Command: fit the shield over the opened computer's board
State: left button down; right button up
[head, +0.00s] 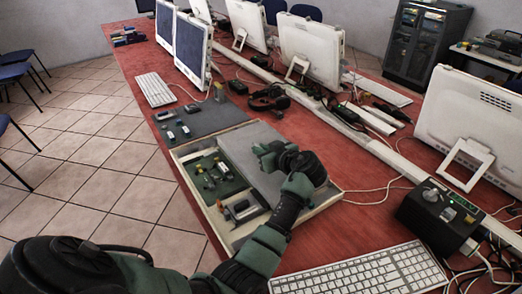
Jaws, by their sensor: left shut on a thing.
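The opened computer is a shallow cream case (188,153) lying flat on the red table in the head view. Its green board (209,188) shows in the left part of the case, with several small parts on it. A flat grey plate (238,145), which looks like the shield, covers the right part of the case. I cannot tell if it rests there or hangs just above. My left gripper (259,151) is over this plate and shut on it; the fingers and wrist hide the grip and part of the plate. My right gripper is not in view.
A dark grey mat (205,120) with small parts lies behind the case. A white keyboard (362,273) is in front, and a black box with knobs (435,215) stands to the right. Monitors (475,125) and loose cables line the table. Red table right of the case is mostly clear.

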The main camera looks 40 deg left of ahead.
pick_arm(q)
jog(key=shift+s+a+f+b, duration=0.15)
jog(key=shift+a+f+b, duration=0.1)
jog(key=shift+f+b, duration=0.45)
jog(key=c, duration=1.4)
grip_release()
jog(key=shift+a+f, duration=0.15)
